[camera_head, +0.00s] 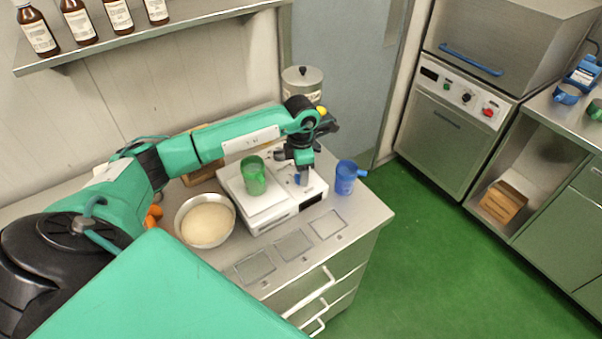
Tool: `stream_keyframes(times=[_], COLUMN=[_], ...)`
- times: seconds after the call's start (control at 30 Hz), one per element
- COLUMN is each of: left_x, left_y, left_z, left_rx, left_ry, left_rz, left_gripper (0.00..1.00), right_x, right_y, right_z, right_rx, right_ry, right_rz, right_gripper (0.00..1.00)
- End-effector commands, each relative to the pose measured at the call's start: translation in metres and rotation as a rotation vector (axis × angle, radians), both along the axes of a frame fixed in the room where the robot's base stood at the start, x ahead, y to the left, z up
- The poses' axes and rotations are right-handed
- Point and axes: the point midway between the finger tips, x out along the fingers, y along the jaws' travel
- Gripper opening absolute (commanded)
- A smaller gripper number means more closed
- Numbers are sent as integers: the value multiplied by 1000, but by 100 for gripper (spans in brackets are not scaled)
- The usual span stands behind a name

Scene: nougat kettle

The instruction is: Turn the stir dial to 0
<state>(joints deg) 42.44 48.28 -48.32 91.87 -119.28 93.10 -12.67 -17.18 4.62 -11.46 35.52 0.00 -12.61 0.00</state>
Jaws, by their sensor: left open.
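A steel machine with a control panel (457,92) stands at the back right. A round dark dial (466,97) sits on the panel, between a small green button and a red knob (489,112). I cannot read its marks, and I cannot tell if it is the stir dial. My left gripper (301,178) is open and points down over the right part of a white scale (268,216), far to the left of the panel. Something small and blue shows at its fingers; I cannot tell what it is. My right gripper is out of view.
A green cup (253,176) stands on the scale and a blue mug (346,178) stands right of it. A bowl of pale powder (206,222) and a lidded pot (302,83) are nearby. The green floor (430,245) between counter and machine is clear.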

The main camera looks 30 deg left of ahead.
Motion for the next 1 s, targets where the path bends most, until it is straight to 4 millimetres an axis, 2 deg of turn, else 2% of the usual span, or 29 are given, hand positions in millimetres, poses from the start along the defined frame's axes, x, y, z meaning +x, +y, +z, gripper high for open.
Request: stream_keyframes(times=[0.3,0.5,0.7,1.0], left_x=[1,1,0,0], left_y=[1,0,0,0], left_z=[68,105,122,125], left_rx=[2,0,1,1], left_ry=[-8,-4,-2,0], left_rz=[0,1,0,1], left_gripper=[56,56,56,56], right_x=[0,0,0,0], right_y=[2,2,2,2], right_z=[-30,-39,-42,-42], right_rx=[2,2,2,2], right_ry=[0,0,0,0], right_rz=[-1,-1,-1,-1], right_gripper=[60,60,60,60])
